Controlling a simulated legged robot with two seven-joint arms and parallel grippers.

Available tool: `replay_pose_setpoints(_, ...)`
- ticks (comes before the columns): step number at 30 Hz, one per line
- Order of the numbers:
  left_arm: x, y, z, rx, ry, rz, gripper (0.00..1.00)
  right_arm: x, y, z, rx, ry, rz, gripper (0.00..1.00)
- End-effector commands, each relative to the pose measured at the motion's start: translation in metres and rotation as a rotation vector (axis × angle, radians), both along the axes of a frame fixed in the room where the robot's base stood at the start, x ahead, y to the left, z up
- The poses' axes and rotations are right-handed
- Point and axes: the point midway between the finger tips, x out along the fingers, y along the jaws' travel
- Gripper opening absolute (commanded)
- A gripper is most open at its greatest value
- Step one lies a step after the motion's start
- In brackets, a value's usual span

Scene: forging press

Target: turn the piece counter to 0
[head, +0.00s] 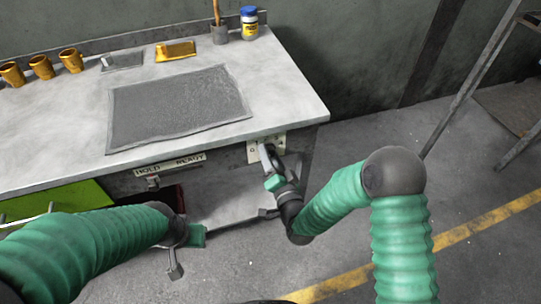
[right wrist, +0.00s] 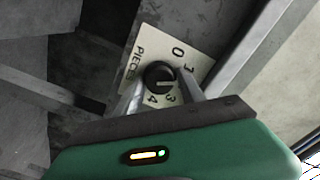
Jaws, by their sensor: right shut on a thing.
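The piece counter is a pale plate (right wrist: 190,50) marked PIECES with a round black knob (right wrist: 158,76). The digits 0, 1, 3 and 4 show around the knob. A light line on the knob points right, toward one finger, between 1 and 3; any digit there is hidden. In the head view the plate (head: 277,143) is on the bench front near its right corner. My right gripper (head: 266,152) is at the plate, its fingers shut on the knob from both sides. My left gripper (head: 190,236) is low in front of the bench, apart from the counter; its fingers are not clear.
A HOLD/READY label (head: 170,166) with a small switch (head: 152,182) is on the bench front, left of the counter. The bench top (head: 285,95) bears a dark mat (head: 180,105), yellow cups (head: 42,67) and a jar (head: 249,22). Floor at the right is mostly clear.

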Motion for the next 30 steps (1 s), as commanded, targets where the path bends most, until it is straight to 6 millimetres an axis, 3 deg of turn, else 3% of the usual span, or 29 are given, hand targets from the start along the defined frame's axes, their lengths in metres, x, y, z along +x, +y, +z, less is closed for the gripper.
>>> replay_pose_setpoints(1, 0.0000, 0.0000, -0.0005, 0.000, 0.000, 0.000, 0.00, -0.0035, 0.0023, -0.0068, -0.046, 0.004, 0.008, 0.06)
replay_pose_setpoints(18, 0.0000, 0.0000, -0.0025, 0.000, 0.000, 0.000, 0.00, -0.0036, 0.0017, -0.0080, -0.554, -0.160, 0.009, 0.06)
replay_pose_setpoints(30, 0.0000, 0.0000, -0.0038, 0.000, 0.000, 0.000, 0.00, -0.0031, 0.0008, -0.0083, -0.801, -0.241, 0.009, 0.06)
